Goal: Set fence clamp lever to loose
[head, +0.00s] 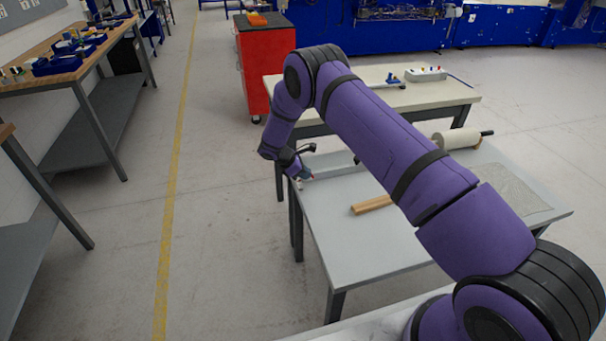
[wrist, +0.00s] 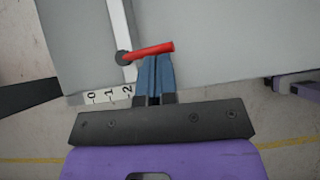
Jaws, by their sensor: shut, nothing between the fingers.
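The red clamp lever (wrist: 150,50) shows in the wrist view. It runs right and slightly up from a dark round pivot (wrist: 122,58) beside the pale fence bar (wrist: 117,25). My gripper (wrist: 154,58) is shut and empty, its blue fingers together. Its tips are at the lever's right half and appear to touch it or lie just under it; I cannot tell which. In the head view my gripper (head: 305,176) is at the far left corner of the grey table (head: 350,245). The lever is too small there to make out clearly.
A white numbered scale (wrist: 108,95) lies along the table edge near the pivot. On the table are a wooden strip (head: 372,205), a pale roller (head: 462,138) and a flat grey sheet (head: 505,190). A cream-topped table (head: 440,96) stands behind. Floor left of the table is clear.

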